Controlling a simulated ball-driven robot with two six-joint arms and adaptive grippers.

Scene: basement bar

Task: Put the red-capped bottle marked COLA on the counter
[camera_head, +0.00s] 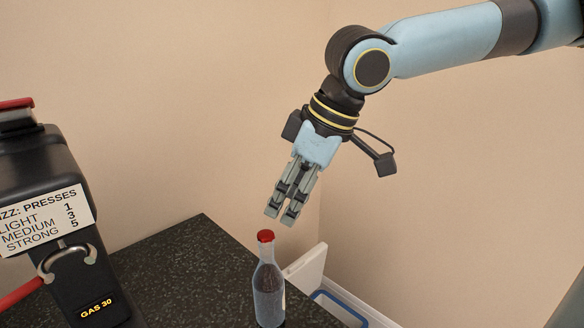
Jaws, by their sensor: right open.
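A clear bottle with a red cap (268,285) stands upright on the dark speckled counter (190,262), near its right part. No COLA marking can be read on the side I see; only a sliver of a pale label shows at its right edge. My right gripper (281,216) is open and empty, pointing down just above the bottle's cap and apart from it. The bottle's base is near the bottom of the picture. My left gripper is not in view.
A black machine (50,190) with a sign about fizz presses and a GAS 30 display stands at the left, with a red handle (20,295). A white, blue-edged object (308,268) is beyond the counter's right edge. Bare walls close off the back.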

